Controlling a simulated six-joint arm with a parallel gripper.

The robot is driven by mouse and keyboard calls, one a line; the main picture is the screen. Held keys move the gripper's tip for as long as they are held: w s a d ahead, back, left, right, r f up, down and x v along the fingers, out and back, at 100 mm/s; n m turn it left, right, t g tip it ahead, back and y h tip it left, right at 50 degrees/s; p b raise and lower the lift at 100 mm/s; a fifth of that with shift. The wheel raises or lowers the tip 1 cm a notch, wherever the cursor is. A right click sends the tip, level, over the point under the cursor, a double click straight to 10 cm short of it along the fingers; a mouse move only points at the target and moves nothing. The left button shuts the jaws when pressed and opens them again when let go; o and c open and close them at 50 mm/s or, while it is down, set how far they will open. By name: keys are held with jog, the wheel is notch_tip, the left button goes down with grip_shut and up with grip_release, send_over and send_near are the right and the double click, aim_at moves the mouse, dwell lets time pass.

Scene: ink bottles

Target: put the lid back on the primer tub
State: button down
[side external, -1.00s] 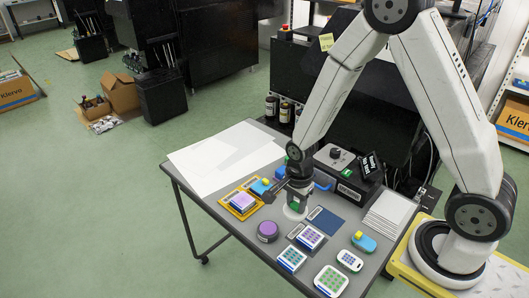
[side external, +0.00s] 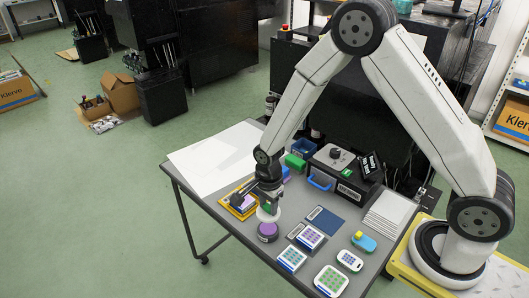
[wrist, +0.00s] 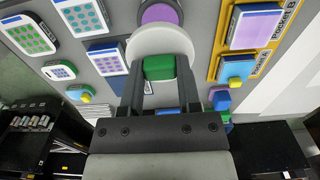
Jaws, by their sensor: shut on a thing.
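The primer tub (side external: 268,231) is a short dark round tub with a purple top, open, near the table's front left. It also shows at the top of the wrist view (wrist: 160,14). The lid (side external: 268,216) is a white disc with a green block-shaped knob (wrist: 160,68). My gripper (wrist: 160,84) is shut on the knob, one finger on each side. It holds the lid just behind the tub in the side view. In the wrist view the lid's white disc (wrist: 160,40) hides part of the tub. I cannot tell whether they touch.
Orange tray (side external: 236,208) with labelled pockets stands close left of my gripper. Dotted pads (side external: 292,258) and a blue block with a yellow knob (side external: 363,242) lie to the right. A black box (side external: 338,172) and a green block (side external: 295,162) stand behind. White sheets (side external: 215,155) cover the back left.

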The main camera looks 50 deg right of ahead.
jog(key=shift+f, duration=2.9)
jog(key=shift+f, duration=0.15)
dwell(0.4)
grip_release()
dwell(0.3)
jog(key=shift+r, duration=3.5)
jog(key=shift+c, duration=0.2)
grip_shut()
